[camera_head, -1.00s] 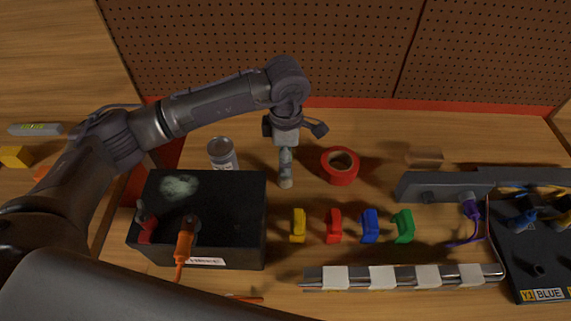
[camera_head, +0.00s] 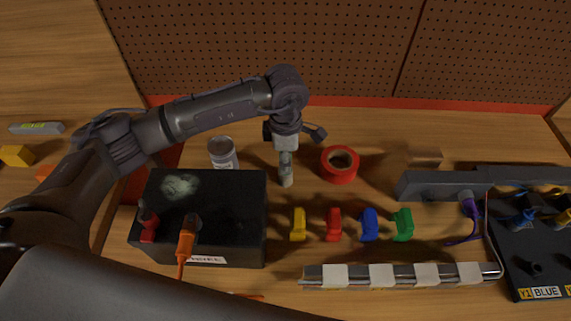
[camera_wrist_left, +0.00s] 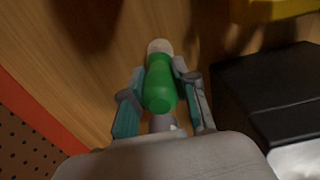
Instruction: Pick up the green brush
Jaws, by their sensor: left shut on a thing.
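The green brush (camera_wrist_left: 160,85) shows in the left wrist view as a rounded green body with a pale end. It lies between the two fingers of my left gripper (camera_wrist_left: 158,75), which is shut on it. In the head view my left gripper (camera_head: 286,165) points down over the bench, left of the red tape roll. There the fingers mostly hide the brush, and I cannot tell whether it touches the bench. My right gripper is not in view.
A black box (camera_head: 240,225) with red and orange clamps and a grey can (camera_head: 223,154) stand to the left. A red tape roll (camera_head: 340,165) is close on the right. Several coloured clips and a metal rail (camera_head: 400,276) lie in front. A pegboard (camera_head: 260,50) stands behind.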

